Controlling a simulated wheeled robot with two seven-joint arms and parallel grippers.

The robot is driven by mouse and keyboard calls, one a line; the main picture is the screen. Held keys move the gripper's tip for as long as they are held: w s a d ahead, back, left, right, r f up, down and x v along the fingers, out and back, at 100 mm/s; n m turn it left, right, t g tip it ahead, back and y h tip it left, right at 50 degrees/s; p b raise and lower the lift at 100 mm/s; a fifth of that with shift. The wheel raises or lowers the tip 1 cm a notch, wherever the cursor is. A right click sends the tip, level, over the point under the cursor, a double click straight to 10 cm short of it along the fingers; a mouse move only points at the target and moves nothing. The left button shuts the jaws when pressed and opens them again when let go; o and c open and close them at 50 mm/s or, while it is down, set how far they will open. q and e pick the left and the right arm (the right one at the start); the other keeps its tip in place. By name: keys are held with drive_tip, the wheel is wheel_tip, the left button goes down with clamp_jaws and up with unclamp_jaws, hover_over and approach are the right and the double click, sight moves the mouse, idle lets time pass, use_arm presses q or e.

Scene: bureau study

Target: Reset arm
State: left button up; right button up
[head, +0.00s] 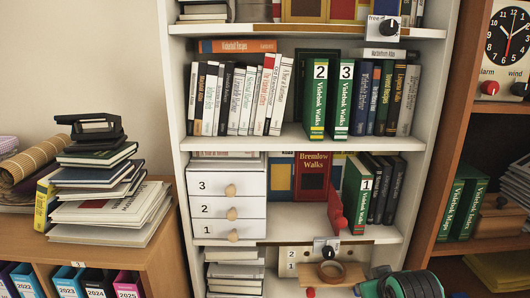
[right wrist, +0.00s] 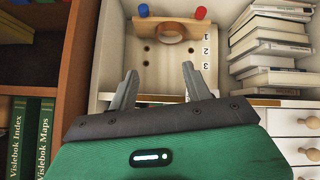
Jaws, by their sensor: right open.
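My right gripper (head: 368,281) is at the bottom right of the head view, in front of the lower shelf of the white bookcase (head: 435,120). In the right wrist view the same gripper (right wrist: 160,84) has its two grey fingers spread apart with nothing between them. Beyond the fingers is a pale board (right wrist: 172,75) marked 1, 2 and 3 with dark holes. A wooden bracket with a brown ring (right wrist: 170,33) is on it, with a blue peg (right wrist: 143,10) and a red peg (right wrist: 200,13) nearby. My left gripper is not in view.
White drawers (head: 210,185) with round knobs stand left of the red book Bremlow Walks (head: 313,178). Green book 1 (head: 355,195) leans on dark books. A brown shelf (head: 450,150) stands close on the right. Stacked books (right wrist: 270,45) flank the board.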

drive_tip(key=s+a+f+g, duration=0.1)
drive_tip(key=s+f+g, duration=0.1)
drive_tip(key=s+f, duration=0.65)
drive_tip(key=s+a+f+g, duration=0.15)
drive_tip(key=s+f, duration=0.35)
drive_tip(key=s, duration=0.6)
drive_tip(key=s+f+g, duration=0.2)
drive_tip(key=s+f, duration=0.5)
drive_tip(key=s, duration=0.3)
wheel_tip(320, 180, down, 32)
drive_tip(key=g, duration=0.2)
drive_tip(key=s+d+f, duration=0.1)
drive_tip(key=s+f, duration=0.8)
drive_tip(key=s, duration=0.1)
drive_tip(key=s+d+f, duration=0.2)
drive_tip(key=s+f, duration=0.7)
drive_tip(key=shift+s+d+f+g, duration=0.25)
drive_tip(key=shift+s+f+g, duration=0.1)
